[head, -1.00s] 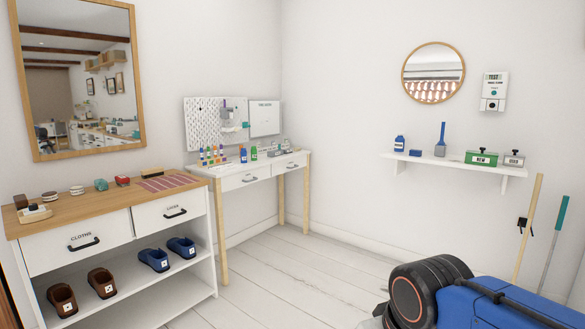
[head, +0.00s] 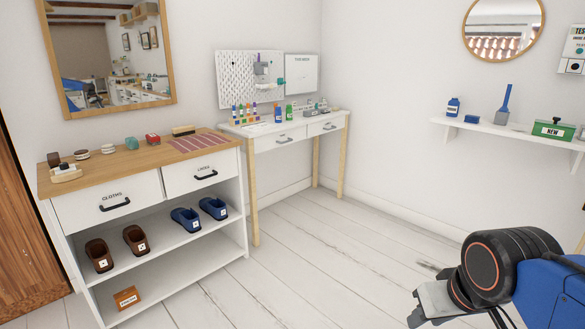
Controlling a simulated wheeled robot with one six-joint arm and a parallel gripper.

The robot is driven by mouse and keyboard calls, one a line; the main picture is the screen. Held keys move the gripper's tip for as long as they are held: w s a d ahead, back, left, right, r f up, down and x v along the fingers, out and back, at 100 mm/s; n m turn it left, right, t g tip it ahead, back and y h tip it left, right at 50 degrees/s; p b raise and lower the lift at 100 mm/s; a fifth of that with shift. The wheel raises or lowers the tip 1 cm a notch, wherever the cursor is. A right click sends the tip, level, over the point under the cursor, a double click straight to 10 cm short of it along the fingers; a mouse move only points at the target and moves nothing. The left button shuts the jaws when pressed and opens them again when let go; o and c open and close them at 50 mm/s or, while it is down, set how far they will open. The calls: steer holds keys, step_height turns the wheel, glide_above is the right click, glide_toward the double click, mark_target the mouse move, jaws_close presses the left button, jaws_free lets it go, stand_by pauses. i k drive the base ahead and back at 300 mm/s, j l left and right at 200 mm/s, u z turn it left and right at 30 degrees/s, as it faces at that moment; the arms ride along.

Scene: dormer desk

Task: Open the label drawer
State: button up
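The white desk (head: 250,130) at the back has two shut front drawers, a left one (head: 268,143) and a right one (head: 318,128), each with a dark handle. Any lettering on them is too small to read. The wood-topped cabinet (head: 130,160) at left also has two shut drawers: one marked CLOTHS (head: 85,203), and a right one (head: 190,175) with a small label I cannot read surely. My gripper (head: 420,312) is at the lower right, well apart from all drawers. Its fingers are partly cut off, so I cannot tell their opening.
Blue shoes (head: 185,220) and brown shoes (head: 135,240) stand on the cabinet's shelf, with a small orange-brown box (head: 126,298) below. Bottles and small items stand on the desk. A wall shelf (head: 480,128) is at right. The plank floor (head: 320,250) between is clear.

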mark_target(313, 129)
steer(key=i, duration=2.65)
steer(key=i+l+u, duration=0.1)
steer(key=i, duration=1.25)
